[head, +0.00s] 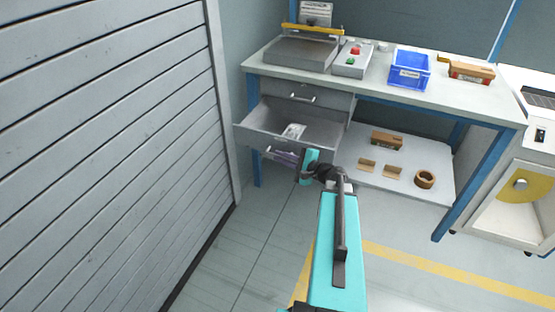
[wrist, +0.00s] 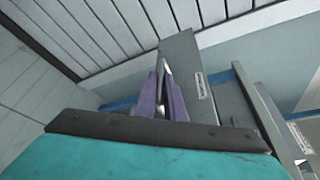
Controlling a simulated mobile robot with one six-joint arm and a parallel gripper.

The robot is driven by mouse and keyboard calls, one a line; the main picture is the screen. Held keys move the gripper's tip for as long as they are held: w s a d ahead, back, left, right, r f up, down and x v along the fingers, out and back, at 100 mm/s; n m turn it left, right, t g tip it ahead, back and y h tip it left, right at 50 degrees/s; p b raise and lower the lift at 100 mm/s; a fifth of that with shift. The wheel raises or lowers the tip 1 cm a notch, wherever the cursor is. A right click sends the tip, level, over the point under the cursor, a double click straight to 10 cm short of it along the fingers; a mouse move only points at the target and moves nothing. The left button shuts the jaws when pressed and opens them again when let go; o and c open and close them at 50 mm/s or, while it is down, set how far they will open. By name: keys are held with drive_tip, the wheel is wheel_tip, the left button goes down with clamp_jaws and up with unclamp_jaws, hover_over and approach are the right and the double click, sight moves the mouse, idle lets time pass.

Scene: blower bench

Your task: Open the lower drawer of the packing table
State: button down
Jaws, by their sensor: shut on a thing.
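The packing table (head: 455,103) stands against the back wall. Its lower drawer (head: 262,133) is pulled well out, with its grey inside showing and a white labelled item (head: 294,131) lying in it. The upper drawer (head: 325,101) above it is closed, with its own bar handle. My gripper (head: 285,158) is at the lower drawer's front, its purple fingers shut on the lower handle. In the wrist view, my gripper (wrist: 168,98) closes around the pale metal handle (wrist: 167,72) against the grey drawer front (wrist: 184,62). My arm hides part of the drawer's right side.
A slatted shutter wall (head: 110,130) stands close on the left of the drawer. On the tabletop are a blue bin (head: 409,70), a button box (head: 352,61) and a sealer (head: 302,50). The lower shelf (head: 440,185) holds a tape roll (head: 424,179) and small boxes. Floor in front is clear.

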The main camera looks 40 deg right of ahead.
drive_tip(key=shift+s+d+f, duration=0.25)
drive_tip(key=shift+d, duration=0.1)
drive_tip(key=c, duration=2.1)
unclamp_jaws()
drive_tip(key=shift+r, duration=0.1)
drive_tip(key=shift+w+a, duration=0.1)
drive_tip(key=shift+a, duration=0.15)
drive_tip(key=shift+r, duration=0.1)
drive_tip(key=p+v, duration=0.4)
drive_tip(key=v, duration=0.9)
drive_tip(key=shift+s, duration=0.4)
